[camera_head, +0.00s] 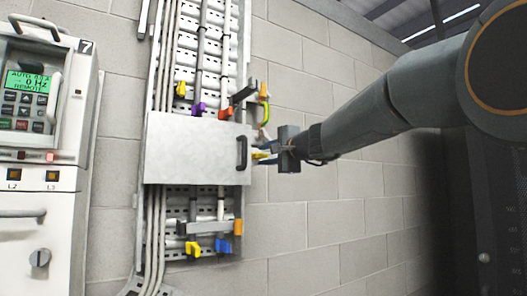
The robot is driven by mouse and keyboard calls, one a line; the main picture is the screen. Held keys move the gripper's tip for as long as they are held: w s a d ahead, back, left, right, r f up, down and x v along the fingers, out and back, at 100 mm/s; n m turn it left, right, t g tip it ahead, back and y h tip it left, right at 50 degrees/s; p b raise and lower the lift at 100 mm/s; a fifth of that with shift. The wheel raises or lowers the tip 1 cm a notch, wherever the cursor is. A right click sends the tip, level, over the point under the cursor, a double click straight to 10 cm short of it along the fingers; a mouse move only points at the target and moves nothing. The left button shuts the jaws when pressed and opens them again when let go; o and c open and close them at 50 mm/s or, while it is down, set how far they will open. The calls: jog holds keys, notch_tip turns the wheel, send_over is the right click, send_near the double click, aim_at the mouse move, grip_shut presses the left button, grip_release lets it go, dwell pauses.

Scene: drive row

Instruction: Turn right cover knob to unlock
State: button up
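A flat pale grey cover (195,150) spans the cable tray on the wall, with a black bar handle (242,153) upright near its right edge. My gripper (262,153) reaches in from the right and points at this edge, just right of the handle. Its blue fingers sit above and below a small yellow piece (260,155), which may be the right cover knob. The piece is too small and partly hidden to tell its turn, or whether the fingers touch it. No other knob shows clearly on the cover.
A white drive cabinet (63,150) with a lit green display (27,82) and a grey rotary knob (40,258) stands at left. Yellow, purple, orange and blue clips hold cables above and below the cover. A yellow-green wire (265,108) hangs just above my gripper.

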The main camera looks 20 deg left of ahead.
jog(key=shift+w+a, duration=0.35)
grip_shut()
